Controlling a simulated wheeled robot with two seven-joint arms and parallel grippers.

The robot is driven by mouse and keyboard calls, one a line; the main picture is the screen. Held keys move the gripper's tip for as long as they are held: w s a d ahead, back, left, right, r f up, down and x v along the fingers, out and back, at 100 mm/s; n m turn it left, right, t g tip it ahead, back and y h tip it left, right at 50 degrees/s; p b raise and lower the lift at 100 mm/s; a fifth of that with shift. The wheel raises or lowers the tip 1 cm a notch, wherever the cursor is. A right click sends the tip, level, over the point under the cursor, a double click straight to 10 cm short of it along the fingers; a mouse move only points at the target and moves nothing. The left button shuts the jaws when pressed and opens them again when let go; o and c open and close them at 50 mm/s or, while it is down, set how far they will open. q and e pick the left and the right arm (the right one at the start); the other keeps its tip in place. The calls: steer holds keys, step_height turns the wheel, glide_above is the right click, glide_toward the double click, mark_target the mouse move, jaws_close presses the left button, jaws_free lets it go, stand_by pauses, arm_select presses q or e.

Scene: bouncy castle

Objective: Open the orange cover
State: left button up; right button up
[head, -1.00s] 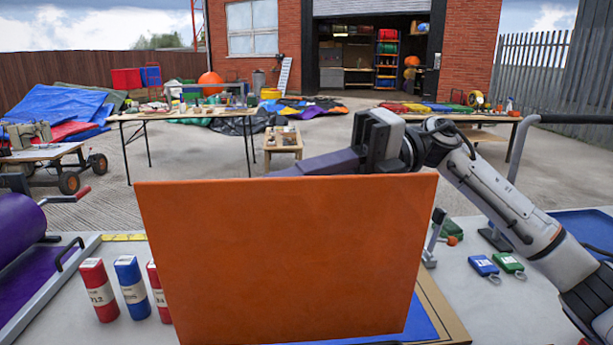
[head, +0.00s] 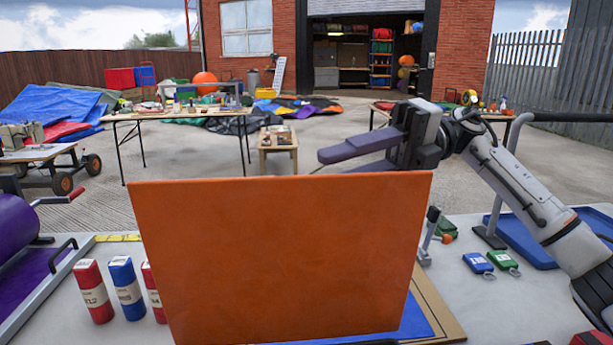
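The orange cover (head: 285,262) is a flat panel standing nearly upright at the front centre, its broad face toward me. Beneath its lower edge a blue surface in a tan frame (head: 440,312) shows; the rest is hidden by the panel. My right gripper (head: 335,162) is above and behind the cover's top edge, toward its right, with purple fingers pointing left. The fingers look apart and empty, and no contact with the cover shows. My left gripper is not in view.
Red and blue cylinders (head: 127,287) stand left of the cover, beside a purple roll (head: 18,235). A lever (head: 428,235) and blue and green tags (head: 478,263) are to the right, with a blue tray (head: 530,240) behind. Tables stand farther back.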

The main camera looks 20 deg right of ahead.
steer(key=shift+w+d+r, duration=0.1)
steer(key=shift+d+r, duration=0.05)
steer(key=shift+d, duration=1.15)
